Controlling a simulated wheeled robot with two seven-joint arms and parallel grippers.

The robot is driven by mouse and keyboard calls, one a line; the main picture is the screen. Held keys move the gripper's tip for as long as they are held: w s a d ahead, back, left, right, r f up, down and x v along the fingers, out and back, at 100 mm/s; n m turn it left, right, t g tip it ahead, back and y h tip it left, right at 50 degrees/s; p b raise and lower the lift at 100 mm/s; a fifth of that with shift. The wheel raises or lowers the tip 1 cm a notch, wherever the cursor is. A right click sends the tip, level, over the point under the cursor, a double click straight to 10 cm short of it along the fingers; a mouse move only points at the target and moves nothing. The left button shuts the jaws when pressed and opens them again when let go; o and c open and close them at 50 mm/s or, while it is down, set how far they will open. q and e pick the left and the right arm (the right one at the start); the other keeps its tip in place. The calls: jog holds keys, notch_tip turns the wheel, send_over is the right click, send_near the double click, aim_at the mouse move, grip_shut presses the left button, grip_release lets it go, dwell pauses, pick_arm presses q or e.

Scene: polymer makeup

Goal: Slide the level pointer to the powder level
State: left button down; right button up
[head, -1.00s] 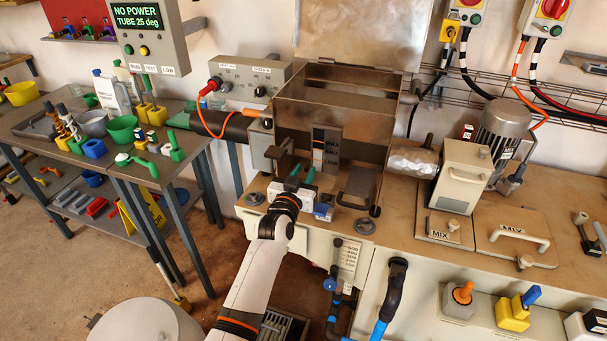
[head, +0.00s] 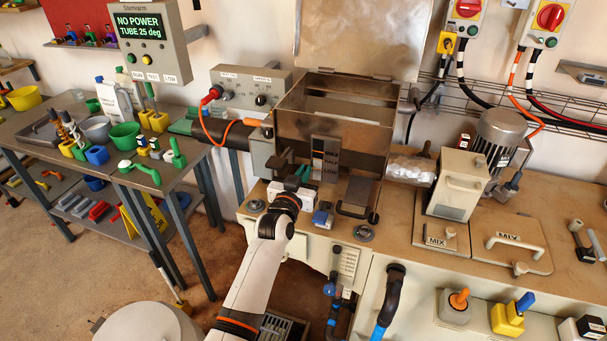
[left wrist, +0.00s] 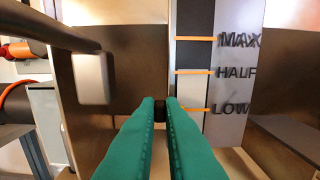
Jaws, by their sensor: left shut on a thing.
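My left gripper (head: 304,172) is at the front of the metal hopper (head: 350,130), beside the level gauge (head: 318,152). In the left wrist view its green fingers (left wrist: 160,104) are close together on a small dark piece (left wrist: 160,110), mostly hidden between the tips; it appears to be the level pointer. The piece sits left of the gauge strip (left wrist: 194,55), near the height of the LOW line. The strip has orange lines at MAX (left wrist: 240,40), HALF (left wrist: 236,73) and LOW (left wrist: 231,108). It looks dark in its upper part and paler below HALF.
A metal bracket with a pale pad (left wrist: 92,78) stands left of the fingers. A blue-topped block (head: 322,214) and a dark tray-like handle (head: 356,195) lie right of my gripper. A mixer with a motor (head: 498,130) stands further right.

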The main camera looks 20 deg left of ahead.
pick_arm(q)
jog(key=c, duration=1.5)
grip_release()
jog(key=s+b, duration=0.1)
jog(key=s, duration=1.1)
jog(key=shift+a, duration=0.2)
